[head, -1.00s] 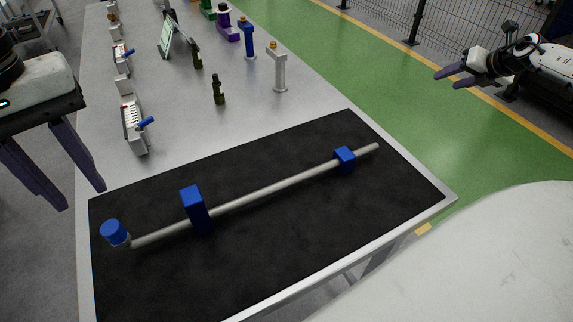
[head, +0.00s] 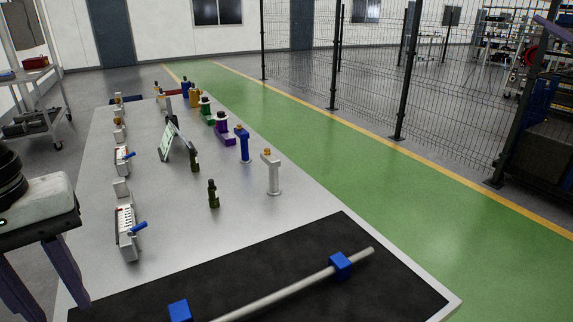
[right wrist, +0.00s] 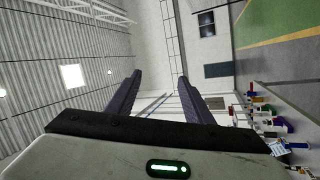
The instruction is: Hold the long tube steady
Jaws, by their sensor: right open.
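The long pale grey tube (head: 303,288) lies diagonally over the black mat (head: 390,285) at the near end of the table in the head view. It passes through a blue block (head: 340,264) near its far right end. The top of a second blue block (head: 179,311) shows at the bottom edge; the tube's left end is out of frame. My left gripper (head: 42,300) hangs at the left edge, fingers apart and empty, away from the tube. My right gripper (right wrist: 160,76) shows open and empty in the right wrist view, facing walls, with no tube between its fingers.
A dark green fitting (head: 213,194), a grey stand (head: 272,174), a blue stand (head: 243,145) and white boxes with blue levers (head: 127,232) stand on the table beyond the mat. A green walkway (head: 400,200) and mesh fence (head: 370,80) lie to the right.

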